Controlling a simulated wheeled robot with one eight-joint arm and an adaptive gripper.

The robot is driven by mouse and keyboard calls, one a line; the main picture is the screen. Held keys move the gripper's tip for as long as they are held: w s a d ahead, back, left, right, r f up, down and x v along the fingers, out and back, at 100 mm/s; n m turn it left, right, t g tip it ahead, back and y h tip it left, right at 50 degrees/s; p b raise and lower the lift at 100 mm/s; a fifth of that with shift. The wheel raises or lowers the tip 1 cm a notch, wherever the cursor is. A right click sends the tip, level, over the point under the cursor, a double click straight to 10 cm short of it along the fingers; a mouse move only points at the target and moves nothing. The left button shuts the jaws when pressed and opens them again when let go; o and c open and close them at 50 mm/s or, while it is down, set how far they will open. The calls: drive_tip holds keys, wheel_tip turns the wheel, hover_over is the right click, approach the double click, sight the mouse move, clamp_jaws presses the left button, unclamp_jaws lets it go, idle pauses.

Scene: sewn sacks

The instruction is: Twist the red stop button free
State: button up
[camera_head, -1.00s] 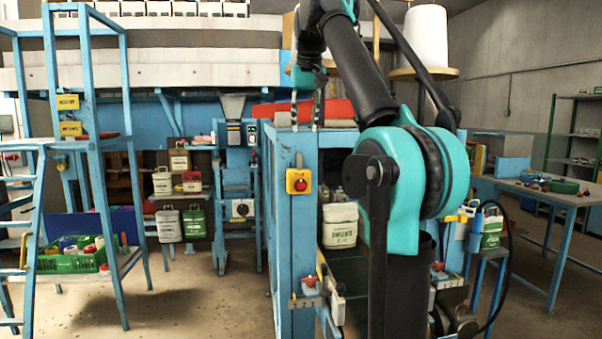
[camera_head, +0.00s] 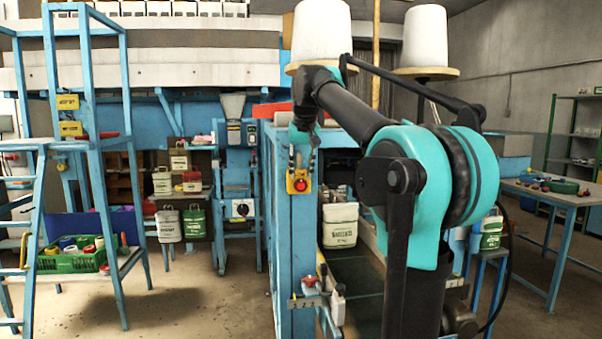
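The red stop button (camera_head: 301,185) sits on a yellow box (camera_head: 290,187) on the front of the blue machine post (camera_head: 287,230). My gripper (camera_head: 301,168) points down just above the button, in front of the upper part of the yellow box. Its two dark fingers are apart, one toward each side of the box, with nothing seen between them. The button face shows below the fingertips. I cannot tell how far the fingers stand from the box in depth.
A bracket with a red knob (camera_head: 310,281) is lower on the machine. A white-and-green sack (camera_head: 340,225) hangs right of the post. White thread cones (camera_head: 321,32) stand above my arm.

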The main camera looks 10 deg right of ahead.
drive_tip(key=shift+w+f, duration=0.15)
drive_tip(key=shift+f, duration=0.2)
drive_tip(key=shift+c, duration=0.2)
clamp_jaws()
